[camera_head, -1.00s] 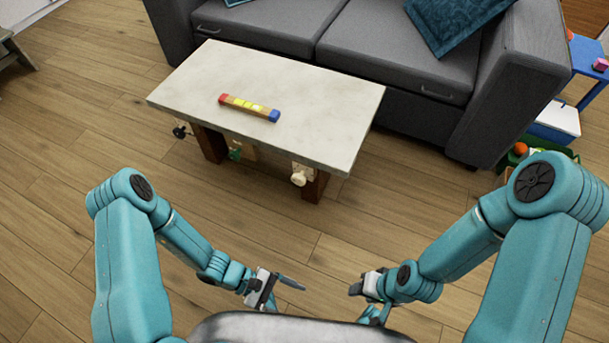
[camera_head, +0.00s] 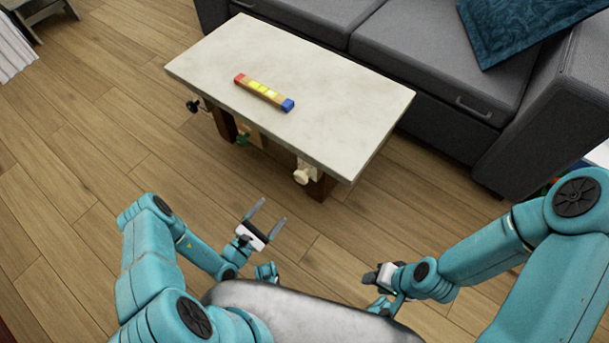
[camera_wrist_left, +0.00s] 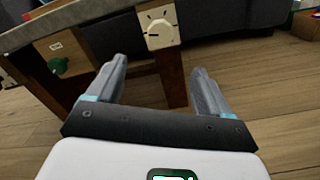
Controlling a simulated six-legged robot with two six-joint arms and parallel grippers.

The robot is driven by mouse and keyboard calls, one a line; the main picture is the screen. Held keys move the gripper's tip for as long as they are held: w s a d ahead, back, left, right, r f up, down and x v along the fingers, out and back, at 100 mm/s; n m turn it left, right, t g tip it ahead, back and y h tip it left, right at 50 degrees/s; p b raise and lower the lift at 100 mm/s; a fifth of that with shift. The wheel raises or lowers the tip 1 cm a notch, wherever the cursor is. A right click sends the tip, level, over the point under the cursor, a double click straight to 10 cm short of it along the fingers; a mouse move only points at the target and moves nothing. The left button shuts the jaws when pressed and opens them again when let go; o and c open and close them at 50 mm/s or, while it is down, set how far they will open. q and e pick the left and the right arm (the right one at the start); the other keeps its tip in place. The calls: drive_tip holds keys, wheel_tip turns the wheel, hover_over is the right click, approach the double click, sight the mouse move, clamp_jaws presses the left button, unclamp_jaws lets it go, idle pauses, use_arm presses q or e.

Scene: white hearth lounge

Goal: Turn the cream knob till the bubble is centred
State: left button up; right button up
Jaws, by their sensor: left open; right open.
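The cream knob (camera_head: 301,177) sits on a panel under the near edge of the table, towards its right end. In the left wrist view the cream knob (camera_wrist_left: 158,33) shows above and between my fingers, apart from them. A spirit level (camera_head: 264,92) with red and blue ends and a yellow middle lies on the pale tabletop (camera_head: 340,115); its bubble is too small to read. My left gripper (camera_head: 268,212) is open and empty, below and left of the cream knob. My right gripper (camera_head: 371,277) is low at the right, away from the table.
A green knob (camera_head: 243,138) and a black knob (camera_head: 193,106) are further left under the table edge. The green knob also shows in the left wrist view (camera_wrist_left: 58,65). A grey sofa (camera_head: 420,60) stands close behind the table. The wooden floor before the table is clear.

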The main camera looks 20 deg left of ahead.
sight(299, 179)
use_arm(q)
drive_tip(key=b+x, duration=0.3)
drive_tip(key=x, duration=1.1)
drive_tip(key=shift+w+d+f, duration=0.1)
drive_tip(key=shift+w, duration=0.2)
drive_tip(key=shift+w+d+b, duration=0.2)
drive_tip(key=shift+w+b, duration=0.15)
drive_tip(key=shift+w, duration=0.25)
drive_tip(key=c, duration=1)
